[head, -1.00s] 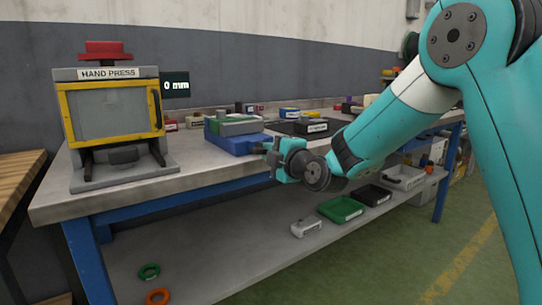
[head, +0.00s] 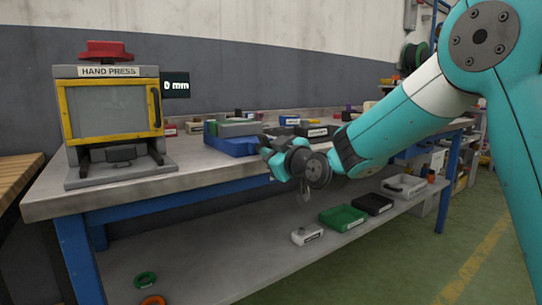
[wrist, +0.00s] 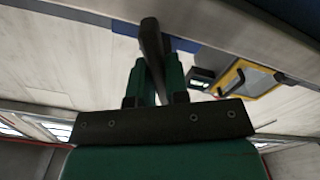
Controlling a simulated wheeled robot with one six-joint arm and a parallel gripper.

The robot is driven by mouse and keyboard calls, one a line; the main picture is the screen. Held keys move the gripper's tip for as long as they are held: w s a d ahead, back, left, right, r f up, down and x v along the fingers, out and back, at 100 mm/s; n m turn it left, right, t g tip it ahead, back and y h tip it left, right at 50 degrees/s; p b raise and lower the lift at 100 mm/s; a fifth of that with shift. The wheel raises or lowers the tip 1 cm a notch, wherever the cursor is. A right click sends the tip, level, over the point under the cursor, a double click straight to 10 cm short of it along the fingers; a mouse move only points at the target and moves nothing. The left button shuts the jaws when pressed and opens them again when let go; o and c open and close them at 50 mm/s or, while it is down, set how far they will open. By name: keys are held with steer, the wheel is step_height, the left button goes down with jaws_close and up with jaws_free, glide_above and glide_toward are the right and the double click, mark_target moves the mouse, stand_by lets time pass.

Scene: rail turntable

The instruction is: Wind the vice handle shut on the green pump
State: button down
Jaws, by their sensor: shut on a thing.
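The blue vice (head: 232,145) sits on the workbench right of the hand press, with a grey-green block on top. A green part, likely the pump (head: 211,128), shows at its left side; how it sits between the jaws is too small to tell. My gripper (head: 268,152) is at the bench's front edge, just right of and in front of the vice. In the wrist view its two green fingers are shut on a dark bar, the vice handle (wrist: 151,42). Where the handle joins the vice is hidden.
The hand press (head: 112,115) stands at the bench's left end, beside a display reading 0 mm. Small labelled parts lie behind my gripper on the bench. A green tray (head: 343,218) and dark tray (head: 373,203) are on the lower shelf. Open floor lies at the right.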

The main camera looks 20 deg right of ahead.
steer(key=m, duration=0.4)
steer(key=shift+f+m, duration=0.1)
steer(key=shift+m, duration=0.2)
steer(key=m, duration=0.3)
steer(key=shift+m+p, duration=0.3)
steer(key=shift+m, duration=0.1)
steer(key=m+p, duration=0.1)
steer(key=m, duration=0.3)
steer(key=m+p, duration=0.2)
steer(key=m, duration=0.2)
steer(key=m+p, duration=0.3)
steer(key=m, duration=0.1)
steer(key=shift+m, duration=0.3)
steer(key=m+p, duration=0.4)
steer(key=shift+r+m, duration=0.2)
steer(key=shift+m, duration=0.1)
steer(key=m+p, duration=0.3)
steer(key=shift+f+m+p, duration=0.15)
steer(key=shift+m+p, duration=1.3)
steer(key=shift+m, duration=0.35)
steer(key=shift+f, duration=0.1)
